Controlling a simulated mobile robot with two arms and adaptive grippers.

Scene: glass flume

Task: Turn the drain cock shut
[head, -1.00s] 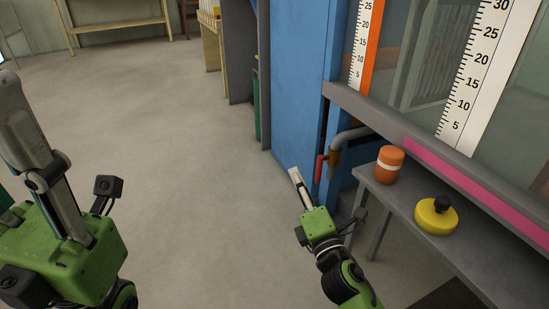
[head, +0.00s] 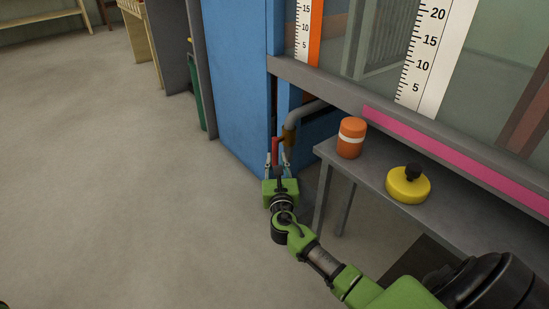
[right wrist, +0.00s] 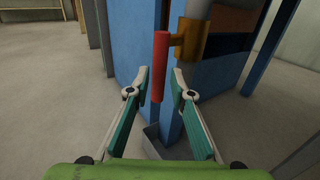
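The drain cock has a red lever (head: 275,148) that hangs straight down beside its brass body (head: 289,137), at the end of a grey pipe (head: 305,114) under the flume. In the right wrist view the red lever (right wrist: 160,66) and brass body (right wrist: 191,40) are close ahead. My right gripper (head: 278,161) is open just below and in front of the cock. In its wrist view the fingertips (right wrist: 160,82) stand on either side of the lever's lower part, with gaps showing. My left gripper is out of view.
A blue panel (head: 232,85) stands just behind and left of the cock. The floor (head: 110,180) at the left is clear.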

